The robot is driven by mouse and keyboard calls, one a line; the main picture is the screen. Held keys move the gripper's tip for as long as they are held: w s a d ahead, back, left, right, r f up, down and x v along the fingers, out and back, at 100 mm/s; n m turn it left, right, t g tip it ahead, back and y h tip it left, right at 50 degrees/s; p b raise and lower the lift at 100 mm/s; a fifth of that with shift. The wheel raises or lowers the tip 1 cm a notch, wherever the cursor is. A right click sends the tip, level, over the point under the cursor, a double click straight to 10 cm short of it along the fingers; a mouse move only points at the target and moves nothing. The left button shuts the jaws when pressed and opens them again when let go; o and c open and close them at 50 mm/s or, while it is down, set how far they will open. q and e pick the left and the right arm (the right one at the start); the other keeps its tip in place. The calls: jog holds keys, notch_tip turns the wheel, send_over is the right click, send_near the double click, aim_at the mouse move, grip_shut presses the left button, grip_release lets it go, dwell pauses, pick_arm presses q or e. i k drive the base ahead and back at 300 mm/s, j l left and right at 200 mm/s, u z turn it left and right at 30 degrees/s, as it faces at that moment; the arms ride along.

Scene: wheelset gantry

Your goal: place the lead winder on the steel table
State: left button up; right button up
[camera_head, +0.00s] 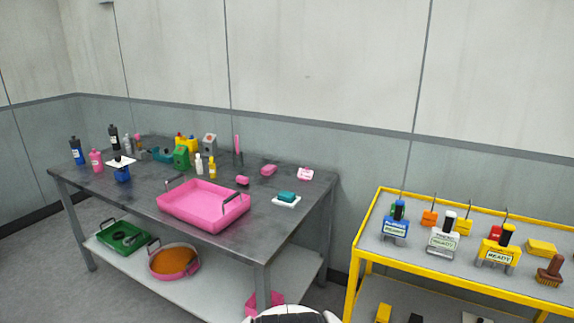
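The steel table (130,195) stands at the left and centre against the wall, with a dark grey top and a lower shelf. I cannot tell for certain which thing is the lead winder. Small orange (430,217), yellow (463,226) and red (496,233) pieces with thin upright dark rods stand at the back of the yellow-framed cart (372,262) on the right. Neither of my grippers is in view.
A pink tray (203,204) sits at the table's front, with several bottles and small devices behind. Pink blocks and a teal block (287,197) lie at the right. Labelled blue (395,229), white (442,240) and yellow (496,256) holders and a brush (551,270) stand on the cart.

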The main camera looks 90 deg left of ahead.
aim_at(148, 189)
jog(key=k+j+u, duration=0.15)
jog(key=j+u, duration=0.25)
jog(key=k+j+u, duration=0.1)
jog(key=j+u, duration=1.15)
jog(key=j, duration=0.35)
jog(key=i+j, duration=0.1)
jog(key=j, duration=0.4)
jog(key=j+u, duration=0.15)
jog(key=j, duration=0.3)
jog(key=i+j, duration=0.15)
jog(key=j, duration=0.3)
jog(key=i+j+u, duration=0.15)
jog(key=j, duration=0.8)
jog(key=i+j, duration=0.1)
jog(key=j, duration=0.5)
jog(key=i+j, duration=0.15)
jog(key=j+u, duration=0.05)
jog(key=j, duration=0.1)
